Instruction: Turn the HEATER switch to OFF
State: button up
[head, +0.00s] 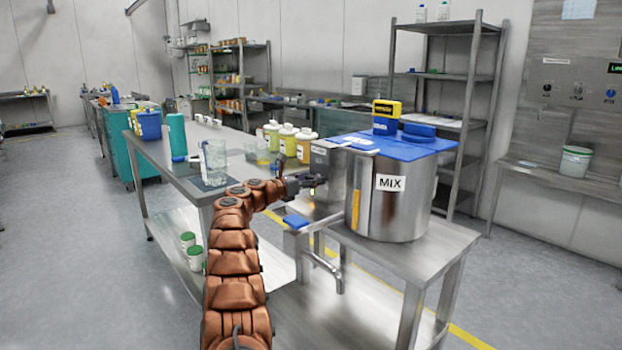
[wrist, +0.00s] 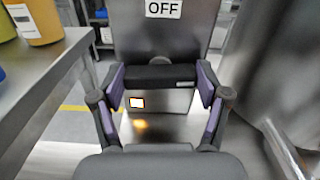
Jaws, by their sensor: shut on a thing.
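The HEATER switch (wrist: 160,77) is a black knob on a steel box, seen in the wrist view, with a short white mark at its right end. An OFF label (wrist: 163,9) is above it; other position labels are not visible. An orange lamp (wrist: 137,102) glows below the knob at left. My gripper (wrist: 161,86) has a purple-padded finger on each side of the knob and is shut on it. In the head view my gripper (head: 317,182) is at the front of the steel box (head: 327,160) beside the MIX tank; the switch is hidden there.
The MIX tank (head: 390,211) stands close right of my gripper on a steel stand (head: 433,256). A bench (head: 178,168) with a beaker (head: 214,158) and yellow bottles (head: 289,141) is at left. A blue-ended handle (head: 296,221) is just below my gripper.

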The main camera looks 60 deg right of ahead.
jog(key=n+p, duration=0.3)
jog(key=shift+r, duration=0.25)
jog(key=n+p, duration=0.5)
jog(key=shift+w+n, duration=0.15)
jog(key=shift+n, duration=0.25)
jog(key=n+p, duration=0.4)
jog(key=n, duration=0.1)
jog(key=shift+f, duration=0.2)
jog(key=shift+f+n+p, duration=0.15)
jog(key=shift+n+p, duration=0.95)
jog(key=shift+n, duration=0.5)
jog(key=o, duration=1.2)
jog(key=shift+f, duration=0.1)
jog(key=shift+c, duration=0.2)
jog(key=v, duration=1.2)
